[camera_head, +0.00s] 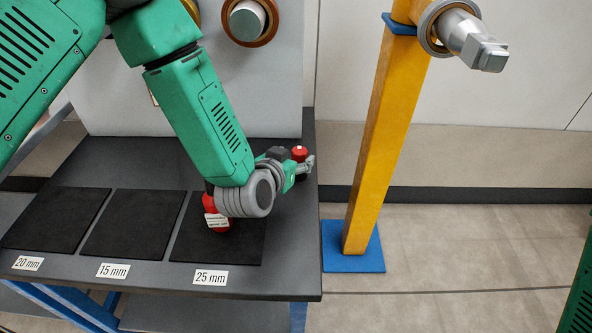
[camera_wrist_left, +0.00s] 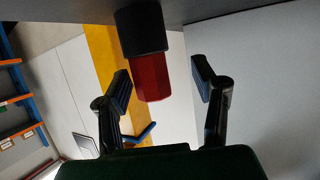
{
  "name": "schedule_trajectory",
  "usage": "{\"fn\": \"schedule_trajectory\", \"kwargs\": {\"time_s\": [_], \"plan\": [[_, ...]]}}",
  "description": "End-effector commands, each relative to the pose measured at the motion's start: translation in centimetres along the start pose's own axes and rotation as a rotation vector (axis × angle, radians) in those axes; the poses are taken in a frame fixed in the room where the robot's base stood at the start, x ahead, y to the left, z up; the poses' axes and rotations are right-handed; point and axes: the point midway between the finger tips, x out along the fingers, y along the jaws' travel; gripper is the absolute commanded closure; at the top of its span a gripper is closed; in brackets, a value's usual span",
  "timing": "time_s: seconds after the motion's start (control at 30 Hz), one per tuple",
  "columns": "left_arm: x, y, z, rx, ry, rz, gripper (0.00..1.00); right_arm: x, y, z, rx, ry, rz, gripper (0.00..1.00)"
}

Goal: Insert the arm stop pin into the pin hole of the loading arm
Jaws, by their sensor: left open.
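The likely arm stop pin is a red-topped piece with a black lower part, at the table's right edge beyond my left gripper (camera_head: 300,163). Its red top (camera_head: 300,152) shows in the head view. In the left wrist view the red faceted end (camera_wrist_left: 151,78) and black collar (camera_wrist_left: 141,31) sit between the two spread fingers, with gaps on both sides. My left gripper is open and not closed on it. The loading arm appears to be the grey stub (camera_head: 470,40) on the yellow post (camera_head: 385,140). I cannot make out its pin hole. My right gripper is not in view.
The dark table (camera_head: 150,275) carries black mats labelled 20 mm, 15 mm and 25 mm. A red tagged item (camera_head: 217,215) is on the 25 mm mat (camera_head: 245,245), partly behind my wrist.

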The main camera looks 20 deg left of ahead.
Motion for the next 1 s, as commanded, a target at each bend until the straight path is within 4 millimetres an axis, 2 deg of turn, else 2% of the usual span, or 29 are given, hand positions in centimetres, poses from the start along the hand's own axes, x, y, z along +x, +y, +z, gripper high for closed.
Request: {"fn": "schedule_trajectory", "kwargs": {"time_s": [0.1, 0.37, 0.5, 0.53, 0.87, 1.0], "plan": [[1.1, 0.2, 0.1, 0.003, 0.0, 0.0, 0.47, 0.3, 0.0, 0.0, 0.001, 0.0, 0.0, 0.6], [1.3, 0.0, 0.1, 0.001, -0.002, 0.001, 0.47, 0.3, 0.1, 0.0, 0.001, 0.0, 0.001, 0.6], [1.3, -0.2, 0.1, -0.002, -0.001, 0.003, 0.96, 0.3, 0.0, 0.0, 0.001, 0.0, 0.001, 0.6], [1.3, -0.2, 0.2, -0.002, -0.002, 0.003, 1.0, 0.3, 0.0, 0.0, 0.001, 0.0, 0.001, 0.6], [1.3, -0.2, 0.2, 0.001, -0.005, -0.002, 1.0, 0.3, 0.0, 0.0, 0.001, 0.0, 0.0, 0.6], [0.8, -0.1, -1.2, 0.002, -0.001, 0.0, 1.0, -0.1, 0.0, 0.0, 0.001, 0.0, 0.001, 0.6]]}}
